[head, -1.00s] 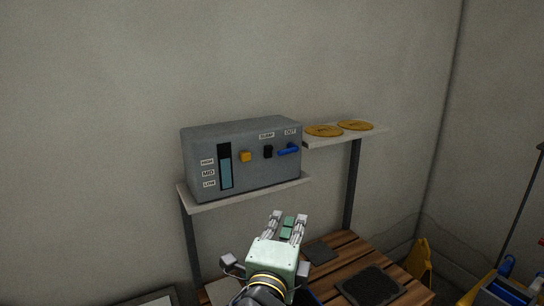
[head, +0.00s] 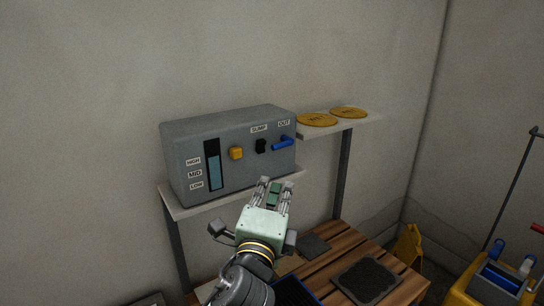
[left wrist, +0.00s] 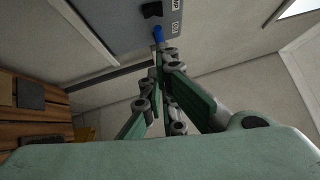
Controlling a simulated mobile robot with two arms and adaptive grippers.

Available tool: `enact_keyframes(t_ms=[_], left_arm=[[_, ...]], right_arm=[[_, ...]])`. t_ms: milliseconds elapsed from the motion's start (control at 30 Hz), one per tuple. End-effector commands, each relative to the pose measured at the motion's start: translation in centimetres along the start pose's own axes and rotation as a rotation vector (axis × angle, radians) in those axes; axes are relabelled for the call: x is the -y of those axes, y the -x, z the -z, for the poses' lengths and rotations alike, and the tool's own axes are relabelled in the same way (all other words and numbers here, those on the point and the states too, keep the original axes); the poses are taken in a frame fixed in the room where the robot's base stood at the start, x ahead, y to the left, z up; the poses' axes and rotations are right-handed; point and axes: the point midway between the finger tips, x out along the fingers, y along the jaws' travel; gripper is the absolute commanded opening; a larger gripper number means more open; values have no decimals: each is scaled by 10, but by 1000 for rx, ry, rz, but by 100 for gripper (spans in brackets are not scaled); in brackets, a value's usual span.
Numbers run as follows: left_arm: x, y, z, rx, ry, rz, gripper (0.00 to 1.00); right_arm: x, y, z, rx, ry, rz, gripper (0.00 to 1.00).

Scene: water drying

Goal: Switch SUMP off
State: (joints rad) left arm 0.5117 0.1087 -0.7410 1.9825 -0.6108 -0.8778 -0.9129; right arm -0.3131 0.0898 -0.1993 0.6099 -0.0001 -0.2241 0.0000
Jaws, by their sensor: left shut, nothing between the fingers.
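The grey control box (head: 200,141) sits on a small shelf against the wall. Its black SUMP switch (head: 261,146) is under the SUMP label (head: 259,128), between a yellow knob (head: 236,153) and the blue OUT lever (head: 282,143). I cannot tell the switch's position. My left gripper (head: 275,184) is shut and empty, just below and in front of the box's right part, apart from the switch in the head view. In the left wrist view the black switch (left wrist: 152,10) shows at the top, past the blue lever (left wrist: 158,34) near my fingertips. My right gripper is not in view.
A level gauge (head: 212,165) is on the box's left front. Yellow discs (head: 317,120) lie on a higher shelf to the right. A slatted wooden table (head: 335,262) with dark pads stands below. A yellow bucket (head: 490,285) is at the lower right.

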Motion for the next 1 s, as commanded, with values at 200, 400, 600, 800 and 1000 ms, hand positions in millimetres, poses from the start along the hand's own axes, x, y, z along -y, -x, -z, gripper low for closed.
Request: enact_keyframes(t_ms=[200, 400, 600, 800, 1000], left_arm=[[4, -44, -1, 2, 0, 0, 0], [2, -84, -1, 1, -1, 0, 0], [3, -107, -19, 1, -1, 0, 0], [0, -116, -28, 0, 1, -1, 0], [0, -116, -29, 0, 1, 0, 0]], right_arm=[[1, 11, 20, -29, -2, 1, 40], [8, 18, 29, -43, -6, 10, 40], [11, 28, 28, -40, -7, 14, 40], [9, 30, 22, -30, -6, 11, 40], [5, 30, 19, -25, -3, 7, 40]])
